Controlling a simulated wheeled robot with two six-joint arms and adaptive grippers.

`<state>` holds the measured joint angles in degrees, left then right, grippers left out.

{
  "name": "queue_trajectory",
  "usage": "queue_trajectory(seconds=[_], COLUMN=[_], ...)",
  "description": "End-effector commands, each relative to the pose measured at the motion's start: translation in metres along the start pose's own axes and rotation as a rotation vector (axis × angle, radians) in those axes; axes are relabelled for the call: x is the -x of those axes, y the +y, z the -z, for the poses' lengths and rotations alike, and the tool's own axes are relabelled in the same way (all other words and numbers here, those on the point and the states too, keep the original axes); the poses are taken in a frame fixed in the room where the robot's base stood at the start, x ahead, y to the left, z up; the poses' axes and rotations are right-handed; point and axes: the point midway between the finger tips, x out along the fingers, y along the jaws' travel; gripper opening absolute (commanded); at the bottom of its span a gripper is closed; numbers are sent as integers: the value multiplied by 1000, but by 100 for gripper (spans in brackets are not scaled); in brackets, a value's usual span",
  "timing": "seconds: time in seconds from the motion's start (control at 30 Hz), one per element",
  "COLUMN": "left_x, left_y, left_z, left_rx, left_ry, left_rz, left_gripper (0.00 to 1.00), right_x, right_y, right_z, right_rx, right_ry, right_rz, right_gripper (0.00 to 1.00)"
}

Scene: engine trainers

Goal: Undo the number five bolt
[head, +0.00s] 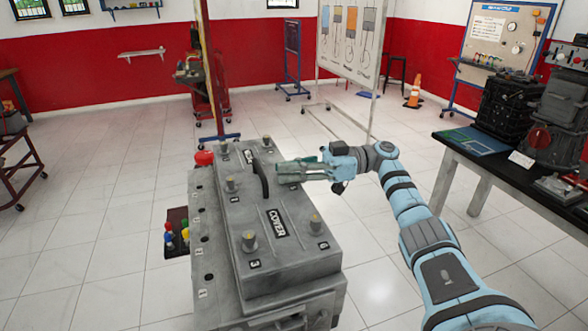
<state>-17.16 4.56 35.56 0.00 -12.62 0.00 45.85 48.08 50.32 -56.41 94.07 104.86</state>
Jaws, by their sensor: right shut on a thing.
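A grey engine cover (277,270) marked COVER carries two rows of upright bolts. The left row shows the far-left bolt (223,150), the middle-left bolt (231,186) and the number three bolt (249,241). The right row shows the far-right bolt (266,144) and the number six bolt (316,224). My right gripper (281,172) comes in from the right at the middle of the right row, beside the black handle. It is shut at the number five bolt's place; its fingers hide that bolt and its label. My left gripper is out of view.
A black arched handle (262,178) rises from the cover close to my right fingertips. A dark tray (174,221) with coloured-handled tools is left of the engine. A black-topped table (515,180) with engine parts stands right. Open tiled floor surrounds the engine.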

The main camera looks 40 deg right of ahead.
Motion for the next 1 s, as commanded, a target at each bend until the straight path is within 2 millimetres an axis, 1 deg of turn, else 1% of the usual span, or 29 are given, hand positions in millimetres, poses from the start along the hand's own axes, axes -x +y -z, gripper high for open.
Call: queue_trajectory(seconds=[0.03, 0.17, 0.2, 0.27, 0.3, 0.33, 0.57, 0.67, 0.77, 0.9, 1.0], left_x=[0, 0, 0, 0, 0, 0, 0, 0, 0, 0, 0], left_y=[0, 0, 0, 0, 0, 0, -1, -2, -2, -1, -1], left_z=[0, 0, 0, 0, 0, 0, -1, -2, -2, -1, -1], left_rx=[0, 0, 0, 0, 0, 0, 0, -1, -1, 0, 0], left_ry=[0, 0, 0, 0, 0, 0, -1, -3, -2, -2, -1], left_rz=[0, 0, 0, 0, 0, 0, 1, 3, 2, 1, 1], left_gripper=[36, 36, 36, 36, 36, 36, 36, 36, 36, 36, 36], right_x=[-1, -1, -1, -1, 0, 0, 1, 5, 22, 56, 68], right_y=[-2, -2, -2, -2, -1, -1, -1, 0, 0, -2, -1], right_z=[-3, -4, -4, -3, -3, -2, -1, -1, -1, 1, 0], right_rx=[-4, -4, -4, -3, -3, -3, -1, -1, -2, -2, 1], right_ry=[-6, -6, -6, -6, -5, -5, -3, -4, -4, -1, -4], right_rz=[6, 6, 6, 5, 4, 4, 0, -2, -5, -7, -7], right_gripper=[0, 0, 18, 28, 34, 36, 36, 36, 36, 36, 36])
